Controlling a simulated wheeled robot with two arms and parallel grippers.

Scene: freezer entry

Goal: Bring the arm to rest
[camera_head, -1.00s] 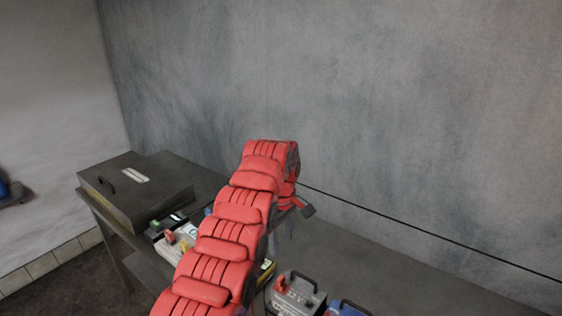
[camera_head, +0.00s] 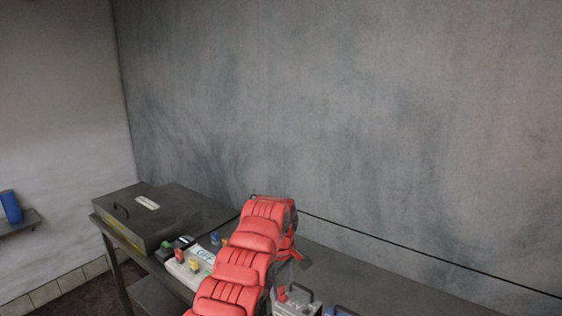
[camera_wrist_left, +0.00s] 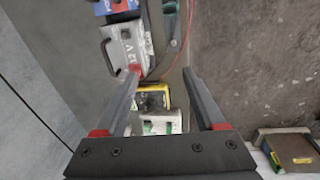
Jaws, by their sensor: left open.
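My left arm, in a red padded sleeve (camera_head: 242,268), reaches up from the bottom of the head view over the bench. My left gripper (camera_head: 302,262) is mostly hidden behind the sleeve, with a small dark tip showing at its right. In the left wrist view my left gripper (camera_wrist_left: 162,74) is open, its two grey fingers spread with nothing held between them. The bench items lie beyond and below the fingers. My right gripper is in neither view.
A dark bench (camera_head: 375,282) runs along the grey wall. It carries a closed metal box (camera_head: 160,213), a white battery (camera_head: 185,272), a grey battery (camera_wrist_left: 125,48) and a blue battery (camera_wrist_left: 115,7). A yellow-black item (camera_wrist_left: 152,96) lies beneath the gripper. A blue cylinder (camera_head: 11,207) stands on a left shelf.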

